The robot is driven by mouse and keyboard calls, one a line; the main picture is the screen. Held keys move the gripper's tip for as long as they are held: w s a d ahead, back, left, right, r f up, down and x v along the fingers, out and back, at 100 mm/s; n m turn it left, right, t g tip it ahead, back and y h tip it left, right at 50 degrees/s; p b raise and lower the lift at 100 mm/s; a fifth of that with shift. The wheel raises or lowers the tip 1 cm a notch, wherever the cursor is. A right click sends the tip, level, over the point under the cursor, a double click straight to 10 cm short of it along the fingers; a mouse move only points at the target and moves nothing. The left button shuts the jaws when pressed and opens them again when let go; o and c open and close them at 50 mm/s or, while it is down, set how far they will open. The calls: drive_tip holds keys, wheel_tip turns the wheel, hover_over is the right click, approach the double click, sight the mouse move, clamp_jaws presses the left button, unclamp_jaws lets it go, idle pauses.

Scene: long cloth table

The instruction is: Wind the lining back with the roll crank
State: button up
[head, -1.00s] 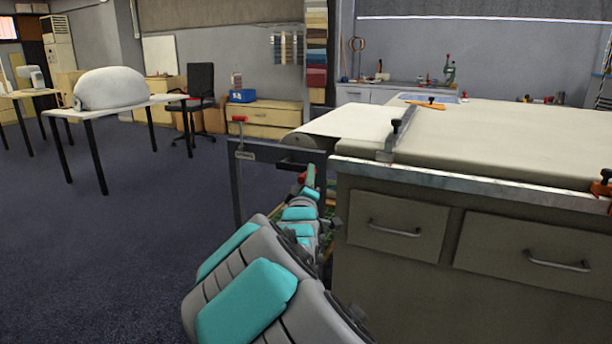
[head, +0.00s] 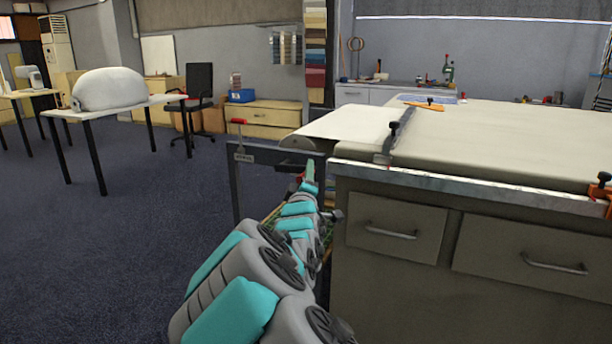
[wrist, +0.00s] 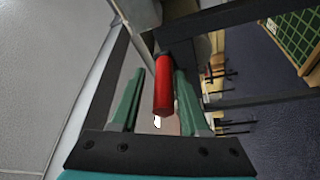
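The crank's red handle (wrist: 162,92) stands between the two green fingers of my gripper (wrist: 159,75) in the wrist view. A gap shows between the handle and the left finger; the right finger is close beside it, and I cannot tell whether it touches. In the head view my gripper (head: 310,172) is low beside the roll stand (head: 235,185), and my arm hides most of the crank. The cream lining (head: 345,123) lies over the table's left end and reaches out over the roll (head: 296,143), whose end shows.
A metal bar with a black-knobbed clamp (head: 395,135) crosses the lining. A lever with a red grip (head: 238,121) rises from the stand. The drawer cabinet (head: 395,228) stands right of my arm. An orange clamp (head: 602,192) grips the table edge. Floor at left is clear.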

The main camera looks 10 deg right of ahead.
drive_tip(key=shift+o, duration=0.7)
drive_tip(key=shift+a, duration=0.1)
